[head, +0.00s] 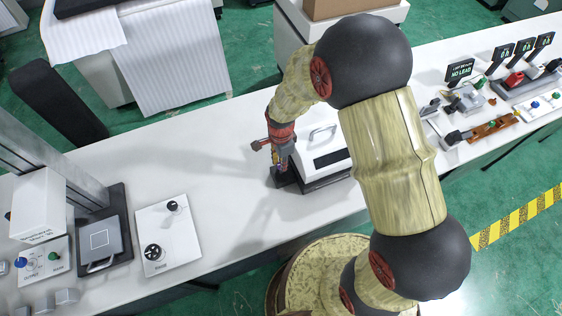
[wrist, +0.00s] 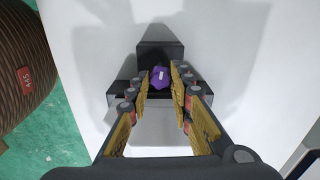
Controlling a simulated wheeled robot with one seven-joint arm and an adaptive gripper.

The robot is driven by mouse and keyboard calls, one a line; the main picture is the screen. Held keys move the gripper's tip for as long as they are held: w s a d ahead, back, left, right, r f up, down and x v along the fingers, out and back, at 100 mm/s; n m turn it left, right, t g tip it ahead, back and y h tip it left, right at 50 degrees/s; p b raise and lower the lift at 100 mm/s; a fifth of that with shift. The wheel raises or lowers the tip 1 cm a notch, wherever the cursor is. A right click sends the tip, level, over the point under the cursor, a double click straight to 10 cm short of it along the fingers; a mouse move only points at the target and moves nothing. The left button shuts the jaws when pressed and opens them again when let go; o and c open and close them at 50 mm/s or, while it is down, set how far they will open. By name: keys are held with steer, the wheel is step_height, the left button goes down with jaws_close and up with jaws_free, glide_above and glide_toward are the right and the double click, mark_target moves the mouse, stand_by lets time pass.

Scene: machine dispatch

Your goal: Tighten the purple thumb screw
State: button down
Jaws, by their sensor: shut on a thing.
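The purple thumb screw (wrist: 160,78) shows in the wrist view between the tips of my gripper (wrist: 159,84). Its top faces the camera and bears a small light mark. The fingers are closed on it from left and right. It sits at a dark block-shaped fixture (wrist: 160,50) on the white table. In the head view my gripper (head: 279,165) points down at the dark fixture (head: 284,178), just left of a white box with a handle (head: 322,148). The screw is too small and hidden to make out there.
On the left of the white table (head: 215,150) stand a panel with two black knobs (head: 168,235) and a dark tray-like plate (head: 105,248). Several parts and small signs (head: 460,72) line the right end. The table between the left panel and my gripper is clear.

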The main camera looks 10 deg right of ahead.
steer(key=c, duration=1.6)
jaws_free()
steer(key=shift+r, duration=0.1)
step_height(320, 180, up, 12)
steer(key=shift+f, duration=0.1)
steer(key=shift+n, duration=0.3)
